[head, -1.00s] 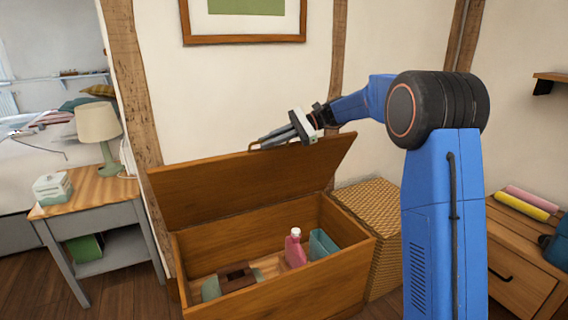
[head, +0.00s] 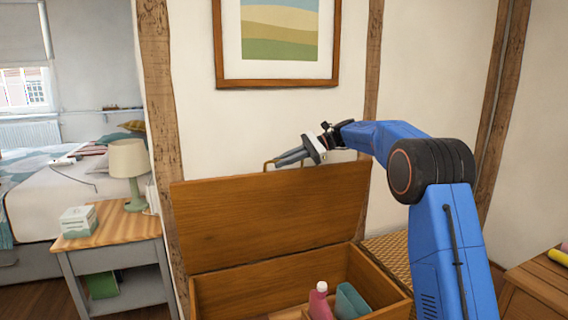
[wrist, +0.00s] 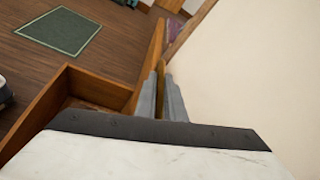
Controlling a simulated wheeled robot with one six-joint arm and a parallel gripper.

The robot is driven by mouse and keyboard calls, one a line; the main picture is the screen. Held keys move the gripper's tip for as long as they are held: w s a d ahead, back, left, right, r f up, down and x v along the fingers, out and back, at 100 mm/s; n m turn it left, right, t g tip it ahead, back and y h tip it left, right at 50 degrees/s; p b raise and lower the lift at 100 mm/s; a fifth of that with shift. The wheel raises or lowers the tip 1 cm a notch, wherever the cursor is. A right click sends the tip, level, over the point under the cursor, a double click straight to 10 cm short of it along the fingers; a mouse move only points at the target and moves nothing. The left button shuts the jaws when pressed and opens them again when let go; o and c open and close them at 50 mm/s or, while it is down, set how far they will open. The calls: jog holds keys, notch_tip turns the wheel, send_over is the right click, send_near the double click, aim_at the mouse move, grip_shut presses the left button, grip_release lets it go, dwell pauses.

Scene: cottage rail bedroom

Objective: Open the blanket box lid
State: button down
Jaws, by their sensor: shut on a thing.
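The wooden blanket box (head: 250,295) stands against the wall with its lid (head: 265,220) raised, close to upright. A pink bottle (head: 320,303) and a teal container (head: 350,302) stand inside the box. The box's front is cut off below the head view.
A nightstand (head: 115,243) with a lamp (head: 129,165) and a small tissue box (head: 78,220) stands to the left. A woven basket (head: 392,252) is right of the box. A framed picture (head: 278,83) hangs on the wall behind the lid.

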jog(key=shift+f, duration=0.1)
jog(key=c, duration=1.8)
grip_release()
jog(key=shift+c, duration=0.2)
jog(key=v, duration=1.7)
jog(key=shift+d, duration=0.25)
jog(key=shift+w, duration=0.1)
